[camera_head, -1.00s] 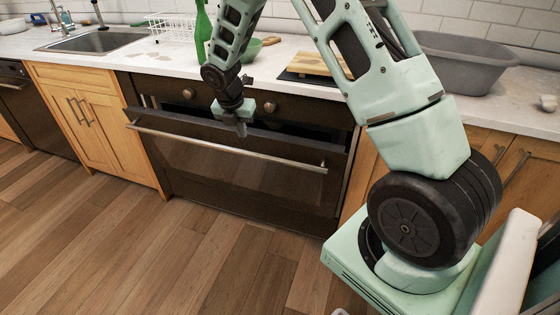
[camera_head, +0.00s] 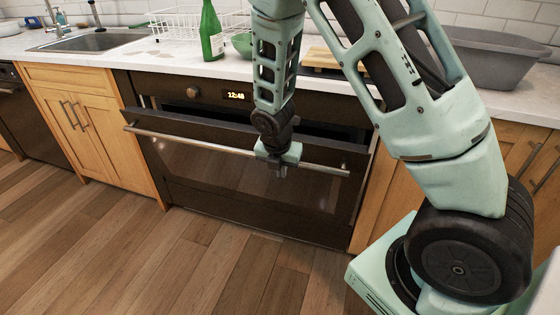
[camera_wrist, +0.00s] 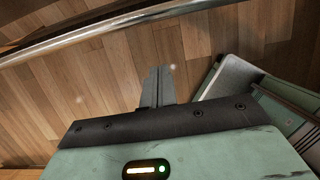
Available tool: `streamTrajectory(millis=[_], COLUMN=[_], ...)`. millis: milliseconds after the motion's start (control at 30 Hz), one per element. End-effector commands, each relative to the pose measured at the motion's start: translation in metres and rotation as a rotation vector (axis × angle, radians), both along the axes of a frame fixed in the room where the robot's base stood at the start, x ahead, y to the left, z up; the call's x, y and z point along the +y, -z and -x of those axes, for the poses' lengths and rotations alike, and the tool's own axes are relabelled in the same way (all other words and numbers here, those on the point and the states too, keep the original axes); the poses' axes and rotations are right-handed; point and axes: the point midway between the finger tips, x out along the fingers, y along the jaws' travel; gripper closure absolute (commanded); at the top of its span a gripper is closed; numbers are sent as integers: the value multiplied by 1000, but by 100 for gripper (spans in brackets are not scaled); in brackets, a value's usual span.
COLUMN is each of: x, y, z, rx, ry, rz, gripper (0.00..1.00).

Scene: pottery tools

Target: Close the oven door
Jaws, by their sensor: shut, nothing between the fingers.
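The dark oven door (camera_head: 215,172) is ajar, its top edge tilted out from the oven (camera_head: 175,92), with a dark gap behind it. A long metal handle (camera_head: 200,143) runs across the door's upper front; it also crosses the top of the wrist view (camera_wrist: 95,32). My gripper (camera_head: 279,172) points down in front of the door, over the right half of the handle in the head view. Its fingers (camera_wrist: 158,85) are shut and empty. In the wrist view they lie apart from the handle, with floor behind them. Whether any part of my gripper touches the door is unclear.
The counter above holds a green bottle (camera_head: 211,35), a green bowl (camera_head: 242,44), a dish rack (camera_head: 185,24), a wooden board (camera_head: 322,58) and a grey tub (camera_head: 495,58). Wooden cabinets (camera_head: 90,125) flank the oven. The wooden floor (camera_head: 180,265) in front is clear.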

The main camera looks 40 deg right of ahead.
Motion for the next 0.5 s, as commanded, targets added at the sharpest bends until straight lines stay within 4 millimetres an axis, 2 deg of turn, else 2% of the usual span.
streamTrajectory(millis=[33,200,500], x=[-3,-24,-34], y=[12,5,5], z=[-1,-17,-25], rx=[3,-2,-1], ry=[0,3,-1], rz=[2,0,0], gripper=[100,100,100])
